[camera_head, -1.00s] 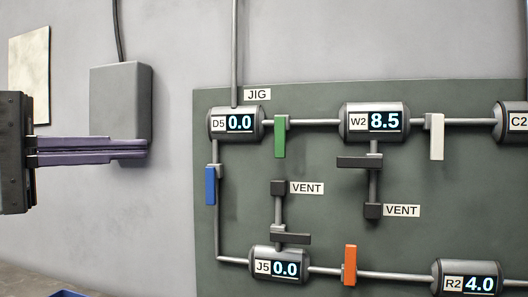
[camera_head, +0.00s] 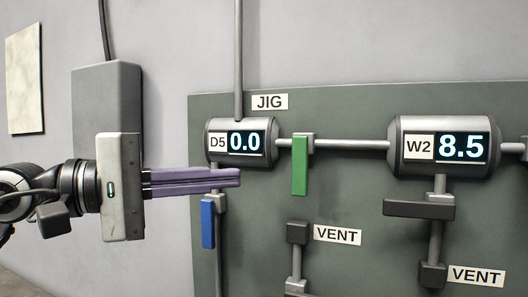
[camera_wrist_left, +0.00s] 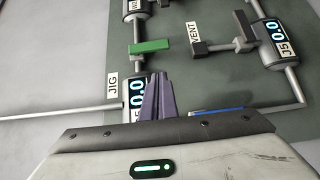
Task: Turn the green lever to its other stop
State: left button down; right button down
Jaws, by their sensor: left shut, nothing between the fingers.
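The green lever (camera_head: 300,165) hangs straight down from the pipe between the D5 gauge (camera_head: 240,143) and the W2 gauge (camera_head: 443,146), across the pipe's line. It also shows in the left wrist view (camera_wrist_left: 149,47), beyond the fingertips. My left gripper (camera_head: 239,177) is shut and empty, its purple fingers pointing right. In the head view its fingertips overlap the area just below the D5 gauge, left of the green lever and apart from it. My right gripper is not in view.
A blue lever (camera_head: 208,224) hangs just below my left fingers. Dark levers, one of them (camera_head: 419,208) under W2, sit on the vent branches. The green-grey board (camera_head: 345,108) carries the pipes. A grey box (camera_head: 107,95) is on the wall behind my left gripper.

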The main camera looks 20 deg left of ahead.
aim_at(301, 166)
pick_arm(q)
jog(key=shift+w+d+p, duration=0.35)
jog(key=shift+d+p, duration=0.1)
jog(key=shift+d, duration=0.6)
jog(key=shift+w+d+p, duration=0.3)
jog(key=shift+d+p, duration=0.2)
jog(key=shift+d, duration=0.5)
jog(key=shift+w+d+p, duration=0.35)
jog(key=shift+d+p, duration=0.1)
jog(key=shift+d, duration=0.6)
jog(key=shift+f, duration=0.1)
